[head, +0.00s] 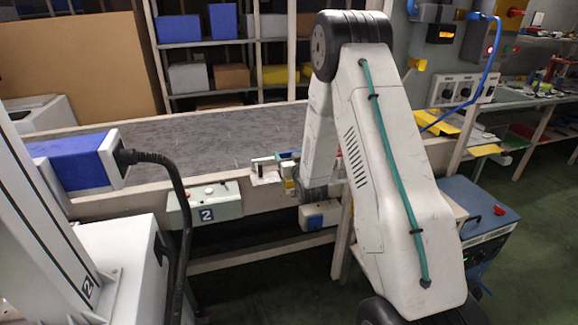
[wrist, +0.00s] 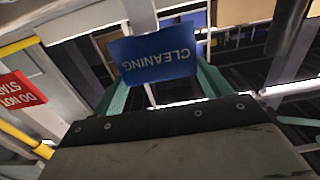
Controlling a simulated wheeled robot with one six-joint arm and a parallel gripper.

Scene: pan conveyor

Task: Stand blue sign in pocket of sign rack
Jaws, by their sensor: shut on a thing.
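The blue sign (wrist: 155,55), marked CLEANING, shows upside down in the wrist view. My gripper (wrist: 162,78) is shut on it, with a green finger at each side of the sign. The sign is held clear of the gripper's dark palm. In the head view my own arm hides most of the gripper, and I cannot make out the sign there. I cannot clearly identify the sign rack or its pocket in either view.
A red sign (wrist: 18,90) reading DO NOT START is at the left of the wrist view, near a yellow bar (wrist: 22,138). The grey conveyor (head: 190,140) runs behind my arm. A control box (head: 205,201) marked 2 hangs on its front. A blue cabinet (head: 487,215) stands right.

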